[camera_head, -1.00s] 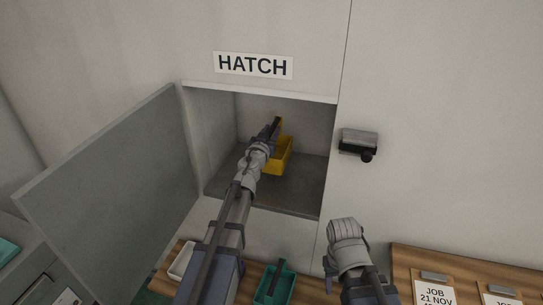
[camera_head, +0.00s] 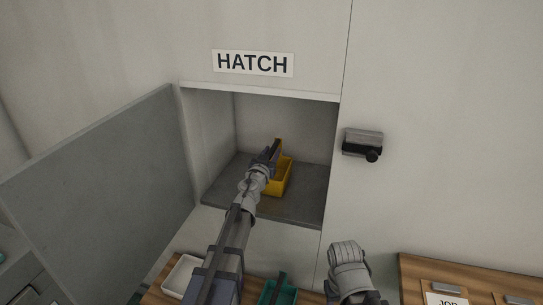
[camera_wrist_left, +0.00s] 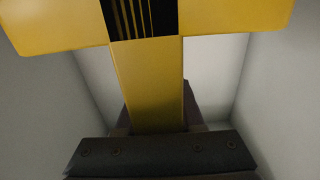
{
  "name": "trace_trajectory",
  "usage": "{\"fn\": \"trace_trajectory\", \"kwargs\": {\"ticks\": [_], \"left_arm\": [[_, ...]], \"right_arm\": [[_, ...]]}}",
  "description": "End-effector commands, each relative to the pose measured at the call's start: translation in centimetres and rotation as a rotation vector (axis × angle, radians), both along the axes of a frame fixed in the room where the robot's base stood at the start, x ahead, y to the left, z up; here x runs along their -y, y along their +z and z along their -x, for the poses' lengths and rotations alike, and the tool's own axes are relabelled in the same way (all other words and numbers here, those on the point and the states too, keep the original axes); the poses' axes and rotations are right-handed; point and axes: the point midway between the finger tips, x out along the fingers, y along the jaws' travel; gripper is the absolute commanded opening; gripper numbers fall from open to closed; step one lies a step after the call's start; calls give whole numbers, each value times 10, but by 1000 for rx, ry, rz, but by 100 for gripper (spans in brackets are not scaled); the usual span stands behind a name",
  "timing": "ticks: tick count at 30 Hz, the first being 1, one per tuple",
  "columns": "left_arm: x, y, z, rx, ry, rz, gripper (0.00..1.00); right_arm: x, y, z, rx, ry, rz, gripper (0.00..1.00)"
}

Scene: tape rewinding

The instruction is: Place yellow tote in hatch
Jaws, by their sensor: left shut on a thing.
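The yellow tote (camera_head: 283,176) is inside the open hatch (camera_head: 296,204), over the grey hatch floor. It looks upright and very near or on the floor; I cannot tell if it touches. My left gripper (camera_head: 271,153) reaches in from the front and is shut on the tote. The fingertips are mostly hidden. Part of my right arm shows at the lower right, but its gripper is not visible.
The grey hatch door (camera_head: 100,185) stands open to the left. A dark latch (camera_head: 362,145) is on the wall right of the opening. Below are a white tray (camera_head: 183,275), a teal tote (camera_head: 285,296) and a wooden board (camera_head: 420,275). Free floor remains around the yellow tote.

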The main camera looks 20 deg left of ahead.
Motion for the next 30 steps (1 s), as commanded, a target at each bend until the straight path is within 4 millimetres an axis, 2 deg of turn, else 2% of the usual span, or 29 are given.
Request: {"fn": "trace_trajectory", "kwargs": {"ticks": [3, 4, 12, 23, 30], "left_arm": [[0, -3, 0, 0, 0, 0, 0], [0, -3, 0, 0, 0, 0, 38], [0, -2, 0, 0, 0, 0, 67], [0, 2, 0, 0, 0, 0, 67], [0, 0, 29, 0, 1, 0, 67]], "right_arm": [[0, -3, 0, 0, 0, 0, 50], [0, -3, 0, 0, 0, 0, 50], [0, -2, 0, 0, 0, 0, 50], [0, 2, 0, 0, 0, 0, 50], [0, 0, 0, 0, 0, 0, 50]]}}
